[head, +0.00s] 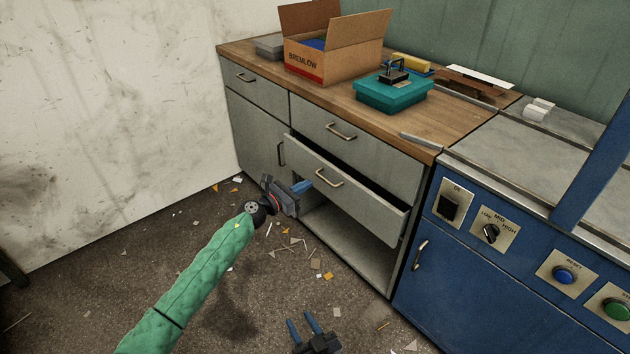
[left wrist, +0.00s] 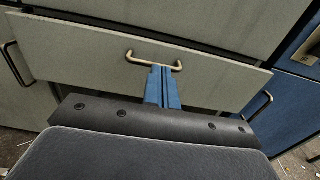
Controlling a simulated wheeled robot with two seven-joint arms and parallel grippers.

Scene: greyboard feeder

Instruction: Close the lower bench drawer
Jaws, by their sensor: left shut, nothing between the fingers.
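The lower bench drawer (head: 365,192) is pulled out from the grey bench, with its dark inside showing along the top edge. Its front (left wrist: 85,55) fills much of the left wrist view, with a brass handle (left wrist: 153,60) near the middle. My left gripper (head: 306,186) is shut and empty, its blue fingers at the drawer front just left of and below the handle. In the left wrist view the fingertips (left wrist: 163,70) overlap the handle; I cannot tell whether they touch. My right gripper (head: 303,328) is low in the head view, blue fingers apart, away from the drawer.
The upper drawer (head: 350,139) is shut. Below the lower drawer is an open shelf space (head: 345,245). A cardboard box (head: 335,50) and a teal case (head: 392,93) stand on the wooden benchtop. A blue machine (head: 500,260) adjoins at right. Scraps litter the floor.

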